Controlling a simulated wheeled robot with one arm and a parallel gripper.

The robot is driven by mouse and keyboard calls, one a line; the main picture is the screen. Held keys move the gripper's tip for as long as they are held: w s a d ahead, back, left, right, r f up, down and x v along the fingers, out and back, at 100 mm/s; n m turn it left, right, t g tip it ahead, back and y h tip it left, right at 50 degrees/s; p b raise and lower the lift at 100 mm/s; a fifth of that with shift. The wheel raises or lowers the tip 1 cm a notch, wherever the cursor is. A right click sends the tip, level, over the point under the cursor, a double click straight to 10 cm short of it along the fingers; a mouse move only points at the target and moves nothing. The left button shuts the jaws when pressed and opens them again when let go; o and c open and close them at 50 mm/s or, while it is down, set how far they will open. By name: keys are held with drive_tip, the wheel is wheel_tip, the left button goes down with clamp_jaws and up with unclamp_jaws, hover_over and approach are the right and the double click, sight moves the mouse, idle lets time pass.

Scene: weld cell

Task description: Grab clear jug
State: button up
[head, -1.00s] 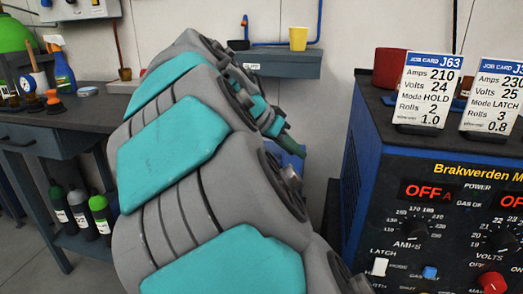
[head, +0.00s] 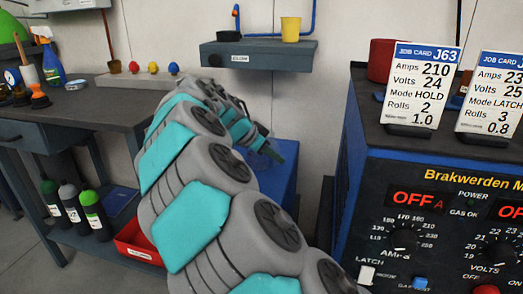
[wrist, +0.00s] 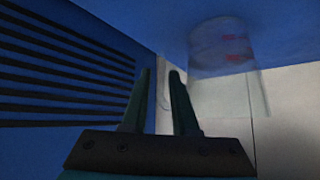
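A clear jug (wrist: 222,45), see-through with red marks, shows in the upper right of the wrist view against a blue surface (wrist: 120,22). It looks faint and blurred there, and I cannot make it out in the head view. My gripper (wrist: 160,72) points toward the blue surface, with a gap between its two dark fingers and nothing between them. The jug is apart from the fingers, to their right in the wrist view. In the head view my gripper end (head: 268,152) is small and partly hidden, near a blue box (head: 282,185).
A welding machine (head: 440,168) with job cards stands close on the right. A wall shelf (head: 258,56) holds a yellow cup (head: 291,29). A workbench (head: 100,110) with bottles below is at left, near a red bin (head: 136,240). A slatted blue panel (wrist: 65,75) flanks my gripper.

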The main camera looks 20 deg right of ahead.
drive_tip(key=shift+x, duration=0.8)
clamp_jaws()
idle(0.8)
